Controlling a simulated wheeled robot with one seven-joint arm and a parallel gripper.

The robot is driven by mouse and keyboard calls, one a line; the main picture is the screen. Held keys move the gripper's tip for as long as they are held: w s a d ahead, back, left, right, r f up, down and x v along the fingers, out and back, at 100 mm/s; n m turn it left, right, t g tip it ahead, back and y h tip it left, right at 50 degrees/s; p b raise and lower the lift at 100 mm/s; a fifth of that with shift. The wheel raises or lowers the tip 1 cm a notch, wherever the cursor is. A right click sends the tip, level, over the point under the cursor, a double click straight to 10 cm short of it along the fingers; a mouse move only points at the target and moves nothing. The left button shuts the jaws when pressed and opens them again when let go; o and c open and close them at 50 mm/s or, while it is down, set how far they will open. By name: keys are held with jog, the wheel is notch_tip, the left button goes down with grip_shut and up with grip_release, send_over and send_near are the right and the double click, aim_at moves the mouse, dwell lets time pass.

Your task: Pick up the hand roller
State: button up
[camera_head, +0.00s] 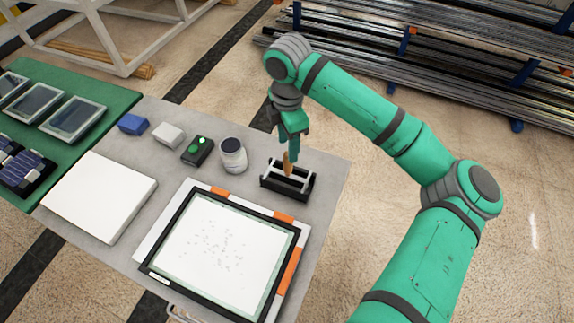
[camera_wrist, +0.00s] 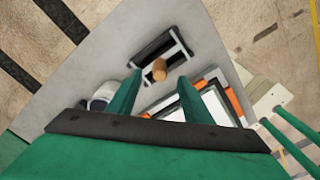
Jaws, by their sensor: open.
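The hand roller (camera_head: 288,166) shows as a brown wooden handle standing up from a black cradle (camera_head: 299,192) near the table's right edge. In the wrist view the round handle end (camera_wrist: 160,70) lies between and just beyond my fingertips, with the black cradle (camera_wrist: 152,50) around its lower part. The roller's lower part is mostly hidden. My gripper (camera_head: 291,150) is open, pointing down right over the handle. In the wrist view my gripper (camera_wrist: 159,78) has its fingers apart on either side of the handle, and I cannot tell whether they touch it.
A white jar (camera_head: 233,160) stands left of the cradle, then a black box with green button (camera_head: 196,151), a white block (camera_head: 168,136) and a blue block (camera_head: 132,125). A black-framed panel (camera_head: 166,226) lies in front. A white slab (camera_head: 98,196) lies left.

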aim_at(288, 163)
notch_tip(288, 163, down, 9)
jog(key=shift+d+f, duration=0.1)
dwell(0.5)
jog(key=shift+c, duration=0.4)
jog(key=c, duration=1)
grip_shut()
